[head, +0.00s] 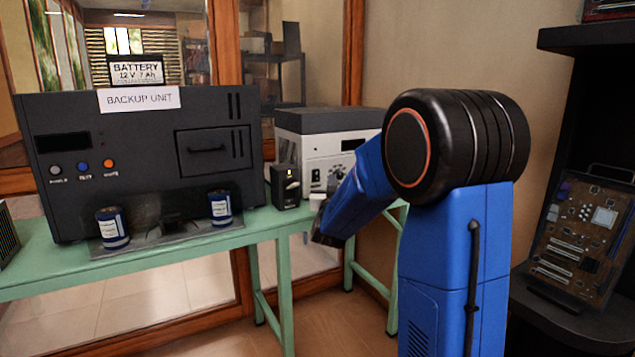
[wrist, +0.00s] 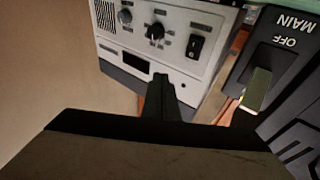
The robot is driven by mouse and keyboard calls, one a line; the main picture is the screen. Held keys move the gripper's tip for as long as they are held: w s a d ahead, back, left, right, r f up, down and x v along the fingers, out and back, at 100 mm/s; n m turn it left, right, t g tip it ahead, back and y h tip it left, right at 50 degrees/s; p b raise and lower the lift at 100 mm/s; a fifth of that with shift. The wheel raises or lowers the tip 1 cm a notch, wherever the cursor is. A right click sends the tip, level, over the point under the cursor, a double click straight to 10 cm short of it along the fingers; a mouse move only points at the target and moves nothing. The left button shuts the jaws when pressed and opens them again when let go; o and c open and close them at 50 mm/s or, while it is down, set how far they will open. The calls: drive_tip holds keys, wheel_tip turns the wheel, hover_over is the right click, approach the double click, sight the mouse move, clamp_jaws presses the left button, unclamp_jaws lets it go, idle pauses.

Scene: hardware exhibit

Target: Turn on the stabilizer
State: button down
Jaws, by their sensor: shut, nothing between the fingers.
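The likely stabilizer is a white box with a black top (head: 325,135) at the back right of the green table, partly hidden by my arm. The wrist view, which is upside down, shows its white front panel (wrist: 180,72) with two round knobs (wrist: 155,32), a dark display (wrist: 133,60) and a black rocker switch (wrist: 197,46). I cannot tell the switch's position. My gripper (wrist: 162,80) is shut and empty. In the wrist view its tip overlaps the panel's black-topped edge, apart from the knobs and switch. I cannot tell whether it touches the box.
A black box (wrist: 270,50) marked MAIN and OFF with a pale lever (wrist: 257,90) stands beside the stabilizer. A large backup unit (head: 140,130) and two blue cans (head: 112,228) are on the green table (head: 200,248). A dark shelf (head: 570,320) holds a circuit board at right.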

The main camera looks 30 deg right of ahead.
drive_tip(key=shift+w+a+f, duration=0.1)
drive_tip(key=shift+w+f, duration=0.35)
drive_tip(key=shift+w, duration=0.8)
drive_tip(key=shift+w+f, duration=0.45)
drive_tip(key=shift+w, duration=0.85)
drive_tip(key=shift+w+a+f, duration=0.1)
drive_tip(key=shift+w+f, duration=0.35)
drive_tip(key=shift+w, duration=0.8)
drive_tip(key=shift+w, duration=0.15)
drive_tip(key=shift+w+f, duration=0.1)
drive_tip(key=shift+w, duration=0.15)
drive_tip(key=shift+w+f, duration=0.15)
drive_tip(key=shift+w, duration=0.15)
drive_tip(key=shift+s, duration=0.1)
drive_tip(key=shift+s+r, duration=0.25)
drive_tip(key=shift+s, duration=0.35)
drive_tip(key=s, duration=0.1)
drive_tip(key=s+r, duration=0.1)
drive_tip(key=s, duration=0.2)
drive_tip(key=shift+s+d+r, duration=0.15)
drive_tip(key=shift+s+r, duration=0.2)
